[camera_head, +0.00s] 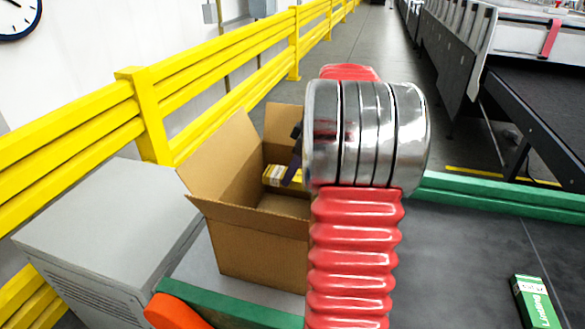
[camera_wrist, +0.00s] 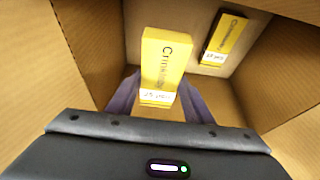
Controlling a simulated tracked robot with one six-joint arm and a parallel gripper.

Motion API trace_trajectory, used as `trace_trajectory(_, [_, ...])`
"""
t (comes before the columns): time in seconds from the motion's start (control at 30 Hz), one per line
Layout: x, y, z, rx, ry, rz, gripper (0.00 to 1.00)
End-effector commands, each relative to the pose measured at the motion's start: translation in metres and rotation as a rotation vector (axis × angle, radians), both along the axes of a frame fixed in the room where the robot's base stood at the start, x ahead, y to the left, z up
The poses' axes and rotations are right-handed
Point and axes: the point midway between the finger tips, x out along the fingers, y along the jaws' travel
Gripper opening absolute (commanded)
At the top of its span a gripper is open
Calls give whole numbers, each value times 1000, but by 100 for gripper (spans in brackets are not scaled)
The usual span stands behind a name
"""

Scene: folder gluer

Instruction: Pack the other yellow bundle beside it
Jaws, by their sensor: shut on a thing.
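An open cardboard box (camera_head: 265,232) stands left of centre in the head view. My gripper (camera_wrist: 158,88) is shut on a yellow bundle (camera_wrist: 165,62) and holds it inside the box's opening, with a dark finger at each side. Another yellow bundle (camera_wrist: 224,38) lies on the box floor, to the upper right of the held one in the wrist view, with a gap between them. In the head view, yellow shows beside a dark finger inside the box (camera_head: 274,173); my arm hides the box's right part and the rest of the gripper.
A green bundle (camera_head: 535,302) lies on the dark surface (camera_head: 460,255) at the right, which is otherwise clear. Green rails (camera_head: 500,197) edge it. A grey cabinet (camera_head: 105,225) and yellow barriers (camera_head: 190,85) stand left of the box. The box's flaps stand open.

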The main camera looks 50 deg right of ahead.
Motion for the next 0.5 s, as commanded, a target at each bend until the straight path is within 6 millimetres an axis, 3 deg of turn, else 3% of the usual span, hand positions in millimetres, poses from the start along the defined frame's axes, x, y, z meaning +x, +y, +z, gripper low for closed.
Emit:
trace_trajectory(0.33, [0, 0, 0, 0, 0, 1, 68])
trace_trajectory(0.5, [0, 0, 0, 0, 0, 1, 68])
